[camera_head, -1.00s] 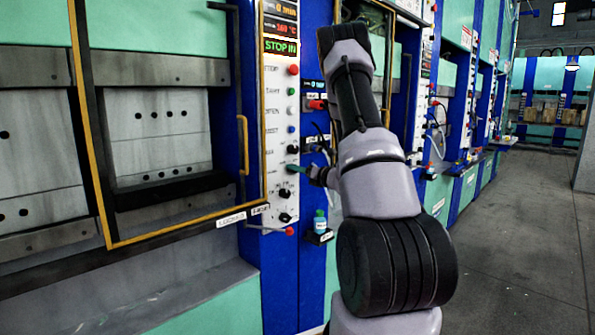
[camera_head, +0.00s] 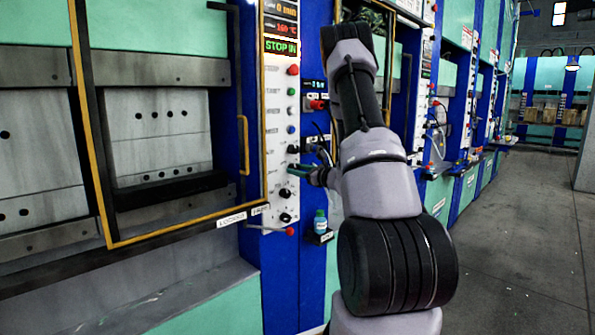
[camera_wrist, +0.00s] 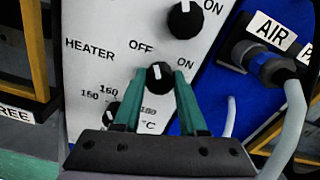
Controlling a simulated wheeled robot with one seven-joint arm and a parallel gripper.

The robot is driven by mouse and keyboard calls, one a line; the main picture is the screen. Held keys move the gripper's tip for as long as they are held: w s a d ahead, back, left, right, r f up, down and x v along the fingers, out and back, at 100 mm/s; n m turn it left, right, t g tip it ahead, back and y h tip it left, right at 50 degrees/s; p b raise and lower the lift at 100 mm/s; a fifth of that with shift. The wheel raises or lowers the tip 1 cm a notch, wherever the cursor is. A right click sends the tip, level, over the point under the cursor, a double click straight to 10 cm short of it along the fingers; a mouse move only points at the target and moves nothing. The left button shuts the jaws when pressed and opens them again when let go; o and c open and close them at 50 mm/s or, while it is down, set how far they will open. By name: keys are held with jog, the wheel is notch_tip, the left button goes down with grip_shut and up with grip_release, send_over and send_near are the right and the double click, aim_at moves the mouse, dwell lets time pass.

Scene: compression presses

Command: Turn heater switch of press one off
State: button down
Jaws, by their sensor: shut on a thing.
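The heater switch (camera_wrist: 160,77) is a round black knob with a white mark on the white panel. In the wrist view it sits between the "OFF" label at its upper left and the "ON" label at its right. Its white mark points up and slightly left, toward the "OFF" side. My gripper (camera_wrist: 159,76) has one green finger on each side of the knob and is shut on it. In the head view my gripper (camera_head: 294,170) reaches the control panel (camera_head: 276,130) of the near press from the right, and its fingertips hide the knob.
Another black knob (camera_wrist: 185,19) is just above the heater switch, and a temperature dial (camera_wrist: 112,110) is below left. An air hose connector (camera_wrist: 265,62) is to the right. A small bottle (camera_head: 320,222) stands on a ledge below my gripper. The aisle floor (camera_head: 510,240) is clear.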

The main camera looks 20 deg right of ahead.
jog(key=shift+f, duration=0.1)
dwell(0.3)
jog(key=shift+c, duration=2.3)
grip_release()
jog(key=shift+s, duration=0.1)
jog(key=v, duration=1)
jog(key=shift+s, duration=0.35)
jog(key=shift+d, duration=0.15)
